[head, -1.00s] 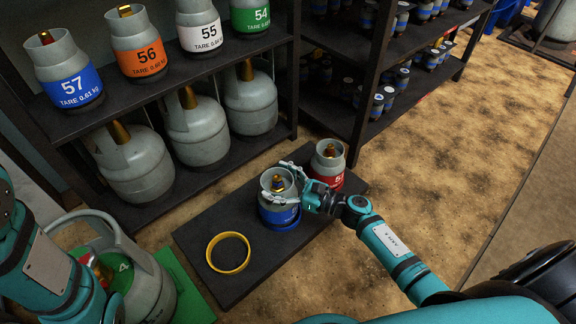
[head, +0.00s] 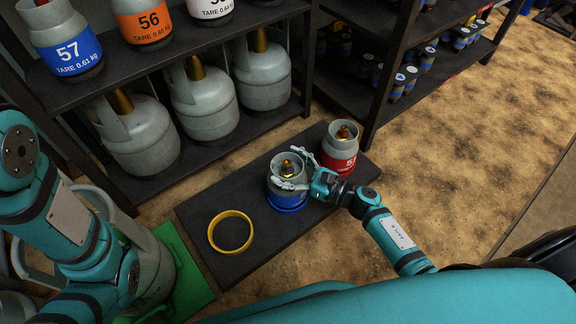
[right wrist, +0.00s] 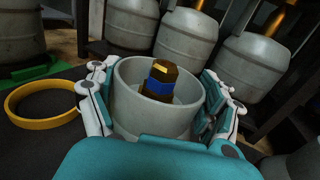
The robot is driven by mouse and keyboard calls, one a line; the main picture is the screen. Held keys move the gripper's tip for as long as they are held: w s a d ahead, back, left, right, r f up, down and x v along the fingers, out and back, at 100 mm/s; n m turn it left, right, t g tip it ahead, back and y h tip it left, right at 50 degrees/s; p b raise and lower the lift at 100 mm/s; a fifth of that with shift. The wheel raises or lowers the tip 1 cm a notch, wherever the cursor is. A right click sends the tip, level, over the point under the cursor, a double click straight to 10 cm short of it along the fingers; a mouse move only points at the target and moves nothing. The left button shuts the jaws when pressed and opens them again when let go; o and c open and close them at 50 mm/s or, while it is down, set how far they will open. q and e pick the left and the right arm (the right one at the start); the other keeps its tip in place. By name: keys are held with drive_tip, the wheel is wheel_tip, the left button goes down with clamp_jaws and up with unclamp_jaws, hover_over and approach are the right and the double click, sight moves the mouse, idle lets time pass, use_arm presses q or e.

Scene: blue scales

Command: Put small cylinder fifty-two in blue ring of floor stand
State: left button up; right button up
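The small cylinder (head: 287,186) is grey with a blue label, its number unreadable now. It stands upright at the blue ring (head: 288,208) of the dark floor stand (head: 215,200); the ring shows around its lower end. My right gripper (head: 288,175) has its fingers on both sides of the cylinder's collar. In the right wrist view the fingers flank the grey collar (right wrist: 150,122), with the brass valve (right wrist: 160,80) inside it. My left arm shows at the left, but its gripper is out of view.
A red-labelled cylinder (head: 340,150) stands close by on the stand. An empty yellow ring (head: 231,232) lies on its left part. A shelf (head: 150,80) with several cylinders is behind. A larger cylinder stands on a green platform (head: 187,275) at left.

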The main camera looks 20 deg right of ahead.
drive_tip(key=o, duration=0.3)
drive_tip(key=shift+r, duration=0.15)
